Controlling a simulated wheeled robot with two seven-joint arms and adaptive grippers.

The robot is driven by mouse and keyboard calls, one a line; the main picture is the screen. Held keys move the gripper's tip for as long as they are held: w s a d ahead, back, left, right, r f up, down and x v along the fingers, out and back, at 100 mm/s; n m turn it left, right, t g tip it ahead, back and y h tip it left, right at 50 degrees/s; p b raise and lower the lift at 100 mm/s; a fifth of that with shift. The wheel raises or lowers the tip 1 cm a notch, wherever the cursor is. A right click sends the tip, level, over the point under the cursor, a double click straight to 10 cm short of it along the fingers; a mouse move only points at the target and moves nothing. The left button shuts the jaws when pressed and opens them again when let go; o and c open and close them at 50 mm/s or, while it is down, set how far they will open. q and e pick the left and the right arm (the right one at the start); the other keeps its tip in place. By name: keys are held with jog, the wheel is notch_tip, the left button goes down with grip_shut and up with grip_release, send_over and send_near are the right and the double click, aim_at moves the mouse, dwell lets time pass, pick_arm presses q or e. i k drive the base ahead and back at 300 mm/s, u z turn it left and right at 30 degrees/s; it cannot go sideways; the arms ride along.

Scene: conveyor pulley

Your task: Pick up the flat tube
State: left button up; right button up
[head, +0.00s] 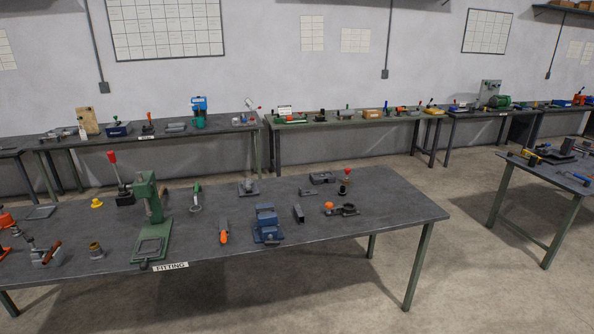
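Neither of my grippers shows in the head view. No thing can be surely told as the flat tube at this size. A narrow dark flat-sided piece (298,213) lies on the near workbench (345,245), right of a blue vise (267,224). A small grey piece (308,192) and a dark block-like piece (322,178) lie farther back on the same bench. Which of these, if any, is a tube is too small to tell.
The near bench also bears a green press (152,222), an orange-handled tool (223,232), a red-knobbed lever (115,175) and a fixture with an orange knob (340,209). Its right end is clear. More benches line the wall, and another table (540,170) stands at right.

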aim_at(298, 213)
jog(key=u, duration=0.25)
jog(key=i, duration=1.35)
jog(key=u, duration=0.25)
